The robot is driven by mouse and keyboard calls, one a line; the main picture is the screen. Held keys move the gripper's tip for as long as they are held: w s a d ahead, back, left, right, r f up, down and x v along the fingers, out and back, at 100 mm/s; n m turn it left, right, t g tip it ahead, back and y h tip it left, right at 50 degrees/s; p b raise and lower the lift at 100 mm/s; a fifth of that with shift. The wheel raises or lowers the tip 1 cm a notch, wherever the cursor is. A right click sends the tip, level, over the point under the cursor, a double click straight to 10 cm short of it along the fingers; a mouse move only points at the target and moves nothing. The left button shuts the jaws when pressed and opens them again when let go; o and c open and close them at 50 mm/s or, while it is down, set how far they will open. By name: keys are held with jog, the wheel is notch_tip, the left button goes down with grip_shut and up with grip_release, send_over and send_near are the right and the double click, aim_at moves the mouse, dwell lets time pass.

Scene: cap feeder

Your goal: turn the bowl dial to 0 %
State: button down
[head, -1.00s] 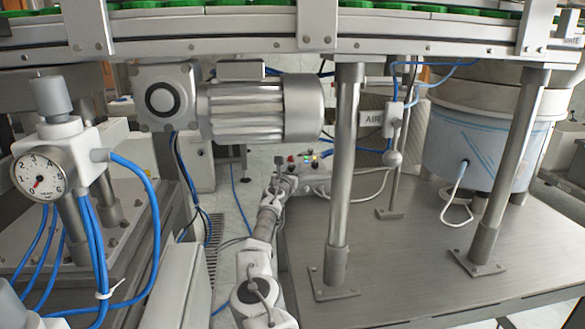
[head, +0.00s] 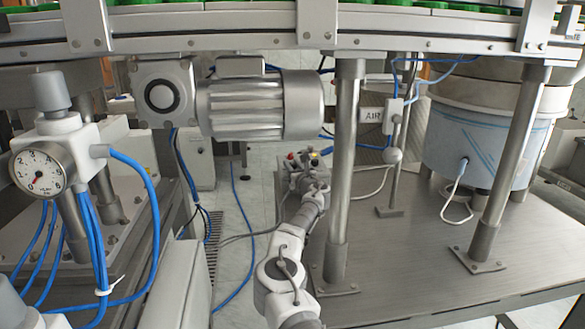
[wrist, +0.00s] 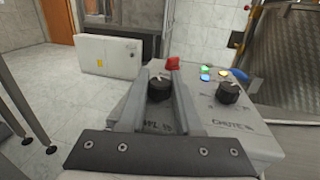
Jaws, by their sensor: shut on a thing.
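A grey control box (wrist: 255,139) fills the middle of the wrist view. It carries two black dials, a red button (wrist: 172,64) and small lit lamps (wrist: 207,73). The left dial (wrist: 159,91), which I take to be the bowl dial, sits between the fingers of my gripper (wrist: 163,80). The fingers are shut on it. Its pale pointer mark shows on top, but its exact reading is not legible. The right dial (wrist: 228,92) is free, beside a label that seems to read CHUTE. In the head view my gripper (head: 304,172) covers much of the box.
A motor (head: 255,108) hangs under the conveyor (head: 230,36), left of a steel post (head: 344,170). A gauge (head: 38,170) with blue hoses stands at left. The bowl feeder (head: 465,145) stands at right on a metal table (head: 400,255).

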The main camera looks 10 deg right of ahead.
jog(key=shift+r+n+y, duration=0.15)
jog(key=shift+n+y, duration=0.35)
jog(key=shift+y, duration=0.3)
jog(key=c, duration=0.6)
grip_release()
jog(key=shift+p+v, duration=1.05)
jog(key=shift+v, duration=2.7)
